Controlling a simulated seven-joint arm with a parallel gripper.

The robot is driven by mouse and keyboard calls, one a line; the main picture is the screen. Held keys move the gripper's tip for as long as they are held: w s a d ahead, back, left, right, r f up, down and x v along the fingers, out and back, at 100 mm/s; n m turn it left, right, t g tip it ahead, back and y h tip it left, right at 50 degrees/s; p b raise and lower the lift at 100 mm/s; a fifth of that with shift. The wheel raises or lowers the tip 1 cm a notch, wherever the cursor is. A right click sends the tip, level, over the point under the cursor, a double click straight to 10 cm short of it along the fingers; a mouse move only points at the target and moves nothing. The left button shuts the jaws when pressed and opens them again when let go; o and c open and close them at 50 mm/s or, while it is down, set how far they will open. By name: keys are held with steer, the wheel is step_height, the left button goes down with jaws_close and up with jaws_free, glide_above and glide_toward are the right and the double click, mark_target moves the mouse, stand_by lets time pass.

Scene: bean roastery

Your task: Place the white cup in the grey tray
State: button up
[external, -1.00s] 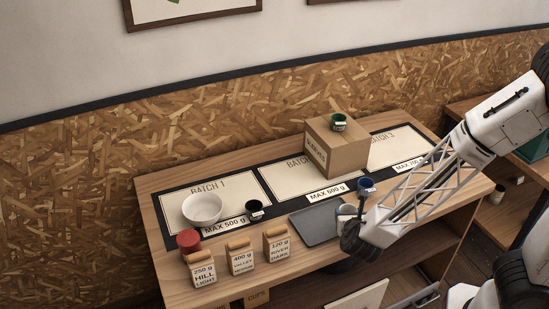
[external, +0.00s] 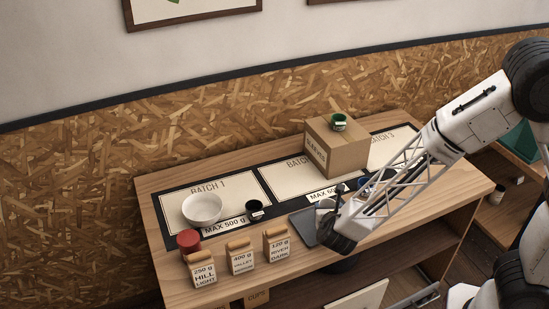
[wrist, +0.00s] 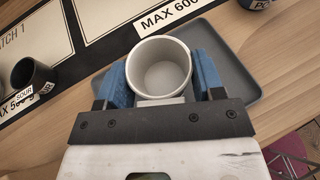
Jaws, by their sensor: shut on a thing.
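The white cup (wrist: 161,76) is upright between the two blue finger pads of my gripper (wrist: 160,82) in the wrist view, its open mouth facing the camera. My gripper is shut on it. The grey tray (wrist: 236,72) lies under and around the cup in that view. In the external view the tray (external: 302,228) is at the front middle of the table, partly hidden by my gripper (external: 328,215). The cup (external: 324,204) shows there only in part, over the tray. I cannot tell whether its base touches the tray.
A dark cup (external: 254,208) stands left of the tray, near a white bowl (external: 203,208). Several labelled bags (external: 241,258) and a red-lidded jar (external: 188,240) stand front left. A cardboard box (external: 337,150) with a green cup (external: 339,122) is behind. A blue cup (external: 364,184) stands right of the tray.

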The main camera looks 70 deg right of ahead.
steer(key=shift+f, duration=1.7)
steer(key=shift+f, duration=0.25)
steer(key=o, duration=0.9)
steer(key=shift+s+f, duration=0.1)
steer(key=shift+o, duration=0.2)
steer(key=shift+r, duration=0.25)
steer(key=shift+s+a+r, duration=0.15)
steer(key=shift+a+r, duration=0.15)
steer(key=shift+a, duration=0.25)
steer(key=shift+v, duration=5.4)
